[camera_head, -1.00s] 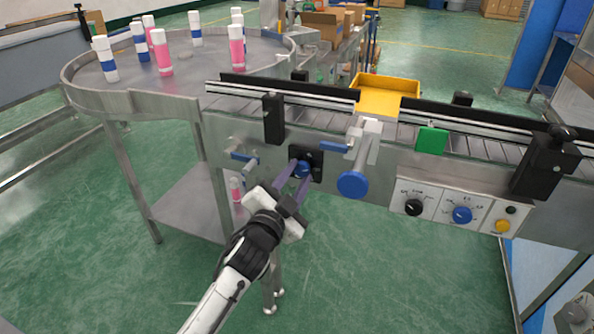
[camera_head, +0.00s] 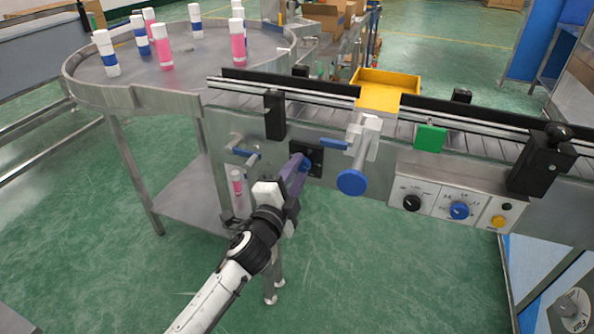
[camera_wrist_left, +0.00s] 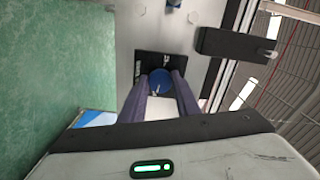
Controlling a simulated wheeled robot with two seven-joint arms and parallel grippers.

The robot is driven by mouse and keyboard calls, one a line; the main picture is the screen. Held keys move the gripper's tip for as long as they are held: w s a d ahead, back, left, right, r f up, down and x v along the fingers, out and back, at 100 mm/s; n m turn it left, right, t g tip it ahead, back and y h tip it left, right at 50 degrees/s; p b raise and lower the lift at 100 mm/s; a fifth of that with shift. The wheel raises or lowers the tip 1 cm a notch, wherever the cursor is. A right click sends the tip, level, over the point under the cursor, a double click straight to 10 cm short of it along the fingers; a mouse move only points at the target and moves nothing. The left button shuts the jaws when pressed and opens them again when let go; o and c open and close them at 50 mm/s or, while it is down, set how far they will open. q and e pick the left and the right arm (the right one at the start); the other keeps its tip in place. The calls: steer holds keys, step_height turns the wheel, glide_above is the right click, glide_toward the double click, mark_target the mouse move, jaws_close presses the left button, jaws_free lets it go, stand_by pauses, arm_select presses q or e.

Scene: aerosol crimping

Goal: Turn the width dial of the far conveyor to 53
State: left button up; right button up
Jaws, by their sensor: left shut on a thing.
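The width dial is a blue knob on a black square plate (camera_head: 312,155) on the conveyor's near side panel. In the left wrist view the blue dial (camera_wrist_left: 160,82) sits between my two purple fingers, with a small pale mark on it. My left gripper (camera_head: 302,163) is shut on the dial, its fingers hiding most of the knob in the head view. The plate's scale is too small to read. My right gripper is not in view.
A blue-ended crank handle (camera_head: 352,182) sticks out just right of the dial. Further right are a control panel (camera_head: 440,203) with knobs and a green box (camera_head: 430,138). A round steel table (camera_head: 150,95) at left carries several bottles.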

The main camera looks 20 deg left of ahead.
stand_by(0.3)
arm_select(q)
steer(key=o, duration=1)
steer(key=shift+o, duration=0.2)
steer(key=s, duration=1)
steer(key=shift+s+a, duration=0.2)
